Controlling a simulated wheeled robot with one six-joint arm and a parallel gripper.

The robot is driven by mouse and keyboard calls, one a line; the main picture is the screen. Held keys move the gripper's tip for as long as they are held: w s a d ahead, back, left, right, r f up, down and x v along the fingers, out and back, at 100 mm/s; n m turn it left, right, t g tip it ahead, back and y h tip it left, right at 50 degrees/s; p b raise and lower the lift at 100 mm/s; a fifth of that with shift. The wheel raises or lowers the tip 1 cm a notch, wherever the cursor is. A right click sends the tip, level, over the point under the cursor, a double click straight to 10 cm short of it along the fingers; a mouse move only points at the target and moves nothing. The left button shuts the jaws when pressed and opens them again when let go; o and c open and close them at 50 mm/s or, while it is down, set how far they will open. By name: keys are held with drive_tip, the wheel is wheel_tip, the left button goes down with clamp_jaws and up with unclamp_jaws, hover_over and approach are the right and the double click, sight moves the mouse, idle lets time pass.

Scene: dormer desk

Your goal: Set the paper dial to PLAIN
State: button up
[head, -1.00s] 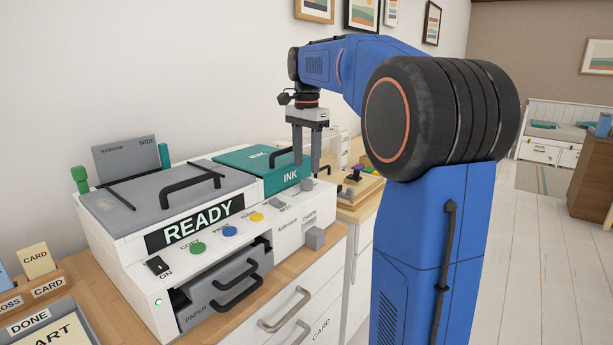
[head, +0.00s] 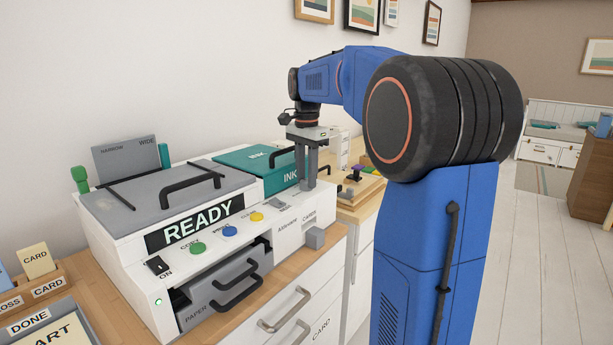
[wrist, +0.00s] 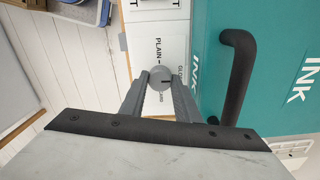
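The paper dial (wrist: 160,78) is a small round grey knob on the white top of the machine, with a short dark mark pointing to the picture's right in the wrist view. The word PLAIN stands beyond it at the upper left, away from that mark; a partly hidden word beginning "GL" is at its right, and a small CARD label is just below. My gripper (wrist: 160,80) has one finger on each side of the dial, close against it, and appears shut on it. In the head view my gripper (head: 308,184) points straight down and its fingers hide the dial.
The teal INK lid (head: 270,165) and its dark handle (wrist: 238,75) stand close beside my gripper. The machine (head: 130,240) also has a READY display (head: 196,222), coloured buttons, a grey lid and PAPER drawers.

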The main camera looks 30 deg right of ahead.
drive_tip(key=shift+n, duration=0.4)
drive_tip(key=n, duration=0.3)
drive_tip(key=shift+n, duration=0.4)
drive_tip(key=n, duration=1.3)
drive_tip(key=shift+n, duration=0.3)
drive_tip(key=o, duration=1)
drive_tip(key=shift+o, duration=0.2)
wheel_tip(320, 180, up, 17)
drive_tip(key=shift+r, duration=0.2)
